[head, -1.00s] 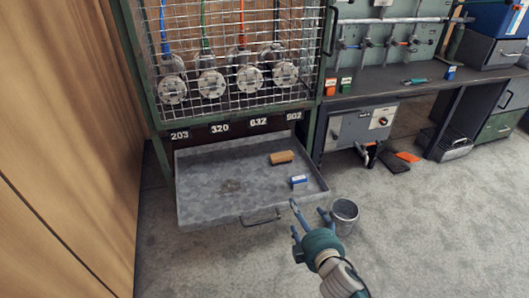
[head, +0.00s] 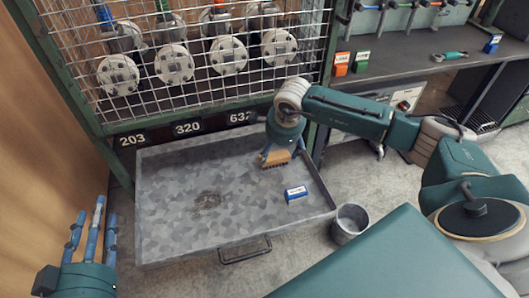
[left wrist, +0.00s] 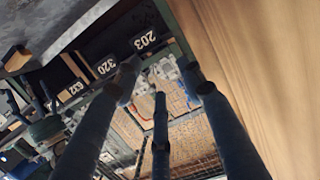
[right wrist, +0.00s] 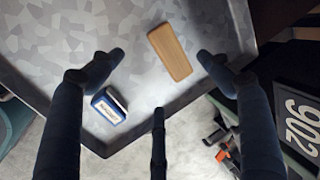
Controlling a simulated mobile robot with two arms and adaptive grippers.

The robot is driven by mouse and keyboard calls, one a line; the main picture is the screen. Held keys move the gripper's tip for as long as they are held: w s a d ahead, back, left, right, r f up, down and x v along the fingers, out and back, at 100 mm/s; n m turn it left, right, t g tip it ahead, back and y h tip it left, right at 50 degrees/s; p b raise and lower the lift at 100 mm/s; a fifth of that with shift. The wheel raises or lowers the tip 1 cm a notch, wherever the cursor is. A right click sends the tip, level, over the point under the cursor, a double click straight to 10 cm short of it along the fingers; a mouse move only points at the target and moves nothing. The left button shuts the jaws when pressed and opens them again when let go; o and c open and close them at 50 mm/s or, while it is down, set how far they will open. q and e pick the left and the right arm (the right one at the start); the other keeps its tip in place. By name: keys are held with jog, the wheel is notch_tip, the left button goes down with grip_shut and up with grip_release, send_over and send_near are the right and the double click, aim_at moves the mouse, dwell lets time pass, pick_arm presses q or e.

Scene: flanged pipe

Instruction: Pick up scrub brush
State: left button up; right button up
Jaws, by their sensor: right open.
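The scrub brush (head: 277,158), a tan wooden block with bristles below, lies in the grey metal drawer tray (head: 170,215) near its back right. My right gripper (head: 285,150) is over the brush with its fingers pointing down and partly hides it. In the right wrist view the brush (right wrist: 170,52) shows near the spread fingers of the right gripper (right wrist: 155,75), which are open and hold nothing. My left gripper (head: 88,232) is at the lower left, outside the tray; its fingers are spread and empty in the left wrist view (left wrist: 160,85).
A blue and white box (head: 296,193) lies in the tray in front of the brush. A metal bucket (head: 349,223) stands on the floor to the tray's right. A wire cage (head: 200,50) rises behind the tray, and a wooden panel (head: 45,130) stands at the left.

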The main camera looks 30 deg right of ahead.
aim_at(276, 158)
jog(key=b+x, duration=0.1)
jog(key=x, duration=0.4)
jog(key=shift+s+d+f, duration=0.1)
jog(key=shift+d, duration=0.1)
jog(key=shift+f+b, duration=0.15)
jog(key=shift+b, duration=0.15)
jog(key=x, duration=0.1)
jog(key=b+x, duration=0.1)
jog(key=x, duration=0.1)
jog(key=b+x, duration=0.1)
jog(key=x, duration=0.1)
jog(key=shift+w+d, duration=0.35)
jog(key=shift+d, duration=0.05)
pick_arm(q)
jog(key=s+r+t+h, duration=0.1)
jog(key=s+r+t, duration=0.1)
jog(key=r+t, duration=0.3)
jog(key=s+r+t+h, duration=0.2)
jog(key=r+t, duration=0.3)
jog(key=r, duration=0.9)
jog(key=shift+s+d+r, duration=0.25)
jog(key=shift+s+d, duration=0.2)
jog(key=shift+s, duration=0.4)
pick_arm(e)
jog(key=shift+c, duration=0.5)
pick_arm(q)
jog(key=shift+h, duration=0.4)
pick_arm(e)
jog(key=c, duration=1.2)
